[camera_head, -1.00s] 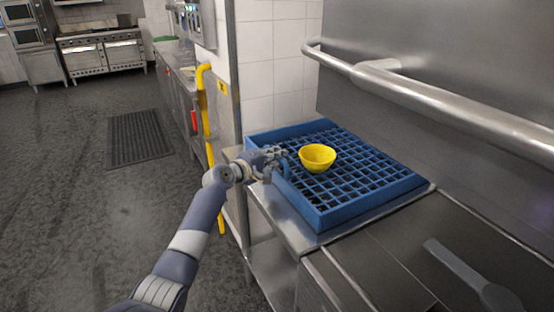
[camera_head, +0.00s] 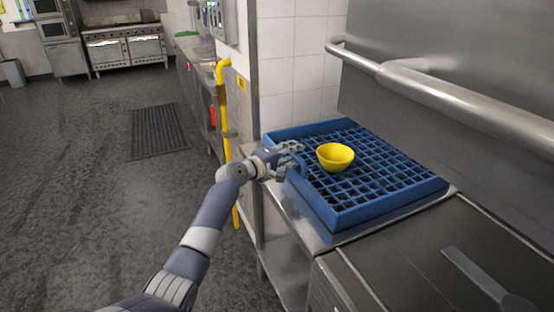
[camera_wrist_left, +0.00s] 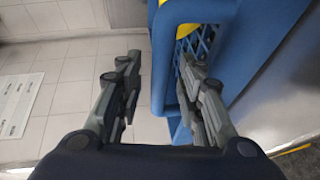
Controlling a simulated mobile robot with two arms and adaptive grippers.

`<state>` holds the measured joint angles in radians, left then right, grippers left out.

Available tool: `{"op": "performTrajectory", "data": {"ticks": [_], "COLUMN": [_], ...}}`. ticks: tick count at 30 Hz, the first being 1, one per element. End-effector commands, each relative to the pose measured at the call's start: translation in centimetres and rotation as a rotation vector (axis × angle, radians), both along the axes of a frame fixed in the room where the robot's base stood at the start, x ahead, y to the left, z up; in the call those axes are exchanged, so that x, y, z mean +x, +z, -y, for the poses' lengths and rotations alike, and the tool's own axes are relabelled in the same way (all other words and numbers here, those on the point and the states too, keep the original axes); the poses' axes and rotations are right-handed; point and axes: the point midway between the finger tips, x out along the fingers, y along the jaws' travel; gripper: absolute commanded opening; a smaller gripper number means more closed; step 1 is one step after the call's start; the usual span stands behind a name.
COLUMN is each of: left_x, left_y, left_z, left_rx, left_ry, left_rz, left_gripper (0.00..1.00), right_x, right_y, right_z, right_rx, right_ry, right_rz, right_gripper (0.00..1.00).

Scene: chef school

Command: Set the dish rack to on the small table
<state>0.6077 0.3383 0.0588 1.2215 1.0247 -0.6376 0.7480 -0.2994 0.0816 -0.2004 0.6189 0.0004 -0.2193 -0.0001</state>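The blue dish rack (camera_head: 345,215), a square grid tray with raised walls, sits on a steel table (camera_head: 290,215) beside the wall. A yellow bowl (camera_head: 336,157) stands upright in it. My left gripper (camera_head: 293,158) is at the rack's left wall, near a blue loop-like part of it. In the left wrist view, the gripper's two fingers (camera_wrist_left: 162,88) are spread, with a blue part of the rack (camera_wrist_left: 165,45) between them. A gap shows between the left finger and the blue part. Contact at the right finger is unclear. My right gripper is not in view.
A steel appliance with a dark top (camera_head: 425,265) adjoins the table at the front right. A thick steel rail (camera_head: 450,95) runs above the rack's right side. A yellow pipe (camera_head: 224,120) rises left of the table. Open floor with a dark mat (camera_head: 158,131) lies at left.

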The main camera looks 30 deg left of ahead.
Motion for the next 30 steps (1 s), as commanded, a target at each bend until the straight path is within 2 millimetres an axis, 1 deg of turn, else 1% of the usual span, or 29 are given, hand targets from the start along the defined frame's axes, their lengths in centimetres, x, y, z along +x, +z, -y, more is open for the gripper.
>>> {"op": "performTrajectory", "data": {"ticks": [12,18,23,30], "left_x": [-6.8,-9.3,-10.1,-10.2], "left_y": [1.2,1.7,1.9,2.0], "left_z": [-2.0,-2.7,-2.9,-2.9], "left_rx": [0.004,0.003,0.004,0.002], "left_ry": [0.002,0.003,0.002,0.003], "left_rz": [-0.001,-0.001,0.0,0.001], "left_gripper": [0.34,0.34,0.34,0.34], "right_x": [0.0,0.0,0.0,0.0], "right_y": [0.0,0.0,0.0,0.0], "right_z": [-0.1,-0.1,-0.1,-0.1], "right_rx": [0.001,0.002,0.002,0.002], "right_ry": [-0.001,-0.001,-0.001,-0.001], "right_rz": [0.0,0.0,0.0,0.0], "right_gripper": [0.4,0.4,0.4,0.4]}}
